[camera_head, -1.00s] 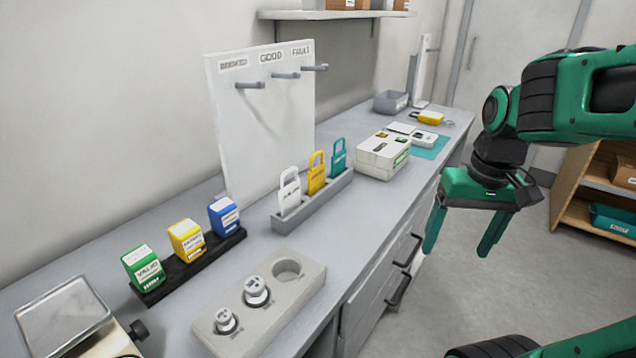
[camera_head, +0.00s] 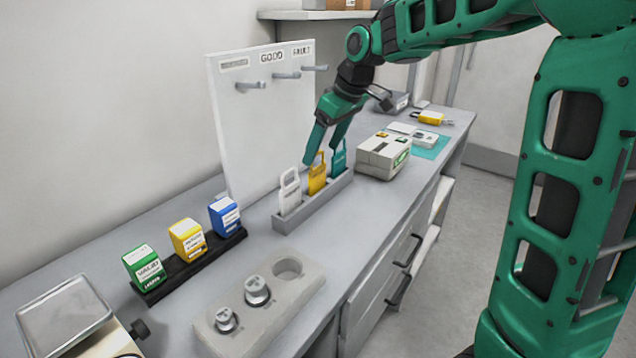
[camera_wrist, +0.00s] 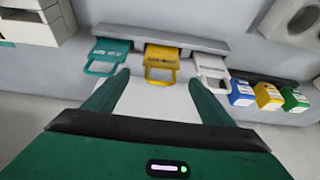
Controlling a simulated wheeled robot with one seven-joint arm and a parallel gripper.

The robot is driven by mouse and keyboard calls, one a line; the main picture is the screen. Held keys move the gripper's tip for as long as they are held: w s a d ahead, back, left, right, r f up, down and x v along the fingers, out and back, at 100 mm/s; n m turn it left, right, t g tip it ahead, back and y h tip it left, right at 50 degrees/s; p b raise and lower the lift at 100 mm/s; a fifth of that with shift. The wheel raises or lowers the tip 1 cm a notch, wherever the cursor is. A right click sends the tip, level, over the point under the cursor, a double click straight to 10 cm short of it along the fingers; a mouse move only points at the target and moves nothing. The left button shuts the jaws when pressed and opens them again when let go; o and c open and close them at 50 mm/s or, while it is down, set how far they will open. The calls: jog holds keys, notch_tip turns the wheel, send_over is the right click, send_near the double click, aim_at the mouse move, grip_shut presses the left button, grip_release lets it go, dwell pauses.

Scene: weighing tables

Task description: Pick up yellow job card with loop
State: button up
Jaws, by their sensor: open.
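The yellow job card with loop (camera_head: 317,178) stands upright in the middle of a grey card holder (camera_head: 318,205), between a white card (camera_head: 290,193) and a teal card (camera_head: 338,160). My gripper (camera_head: 323,155) is open, fingers pointing down, just above and behind the yellow card in the head view. In the wrist view the yellow card (camera_wrist: 160,62) lies ahead between my open fingertips (camera_wrist: 158,80), its loop toward me. The white card (camera_wrist: 212,70) and teal card (camera_wrist: 106,55) are on either side. I cannot tell whether a finger touches a card.
A white board (camera_head: 262,115) with several pegs stands behind the holder. A white box device (camera_head: 383,156) is close on the right. Green, yellow and blue blocks (camera_head: 187,240) and a weight block (camera_head: 262,305) are nearer. The counter front between them is clear.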

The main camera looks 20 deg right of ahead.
aim_at(317, 167)
jog(key=shift+s+d+x, duration=0.1)
jog(key=shift+x, duration=1.6)
jog(key=shift+s+d+x, duration=0.1)
jog(key=shift+s+x, duration=0.05)
jog(key=shift+x, duration=1.55)
jog(key=shift+f, duration=0.15)
jog(key=c, duration=1.1)
